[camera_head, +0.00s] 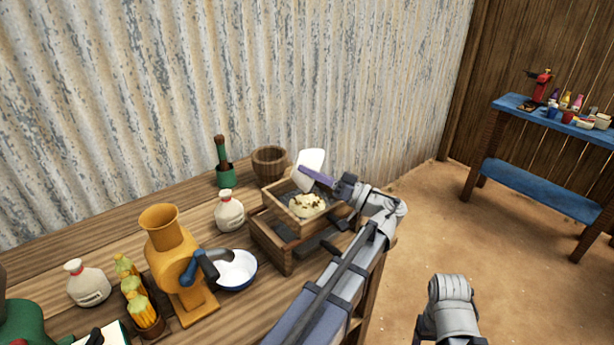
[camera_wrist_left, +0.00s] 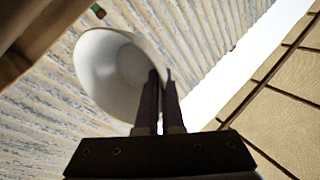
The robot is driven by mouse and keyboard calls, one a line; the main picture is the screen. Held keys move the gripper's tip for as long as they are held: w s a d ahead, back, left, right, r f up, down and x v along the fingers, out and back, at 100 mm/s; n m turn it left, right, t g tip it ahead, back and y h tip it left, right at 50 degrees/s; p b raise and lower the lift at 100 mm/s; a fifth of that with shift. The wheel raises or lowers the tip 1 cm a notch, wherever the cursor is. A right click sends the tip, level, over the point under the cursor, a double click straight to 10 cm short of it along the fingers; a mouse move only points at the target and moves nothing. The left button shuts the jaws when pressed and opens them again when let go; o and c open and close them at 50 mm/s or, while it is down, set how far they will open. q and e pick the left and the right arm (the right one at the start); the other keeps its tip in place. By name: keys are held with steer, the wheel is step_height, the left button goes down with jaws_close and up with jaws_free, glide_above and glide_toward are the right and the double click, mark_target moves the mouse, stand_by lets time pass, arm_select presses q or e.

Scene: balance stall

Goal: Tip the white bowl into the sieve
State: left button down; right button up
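The white bowl (camera_head: 309,168) is tipped steeply on its side above the wooden-framed sieve (camera_head: 278,204). My left gripper (camera_head: 316,176) is shut on its rim, with purple fingers on either side of the wall. In the left wrist view the bowl (camera_wrist_left: 112,70) shows a bare, pale inside, and the fingers (camera_wrist_left: 160,90) pinch its right edge. A pale heap with brown specks (camera_head: 306,206) lies in the sieve below the bowl. Part of my right arm shows at the lower right, but its gripper is out of the picture.
The sieve sits over a larger wooden box (camera_head: 272,243). A wooden cup (camera_head: 269,163), a green holder (camera_head: 226,177) and a bottle (camera_head: 229,211) stand nearby. A yellow grinder (camera_head: 176,262) and a blue-rimmed bowl (camera_head: 237,271) are left. A blue table (camera_head: 530,178) is far right.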

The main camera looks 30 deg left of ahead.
arm_select(q)
steer(key=shift+w+d+y+b, duration=0.1)
steer(key=shift+d+y+b, duration=0.15)
steer(key=shift+y+b, duration=0.1)
steer(key=shift+d, duration=0.15)
stand_by(1.4)
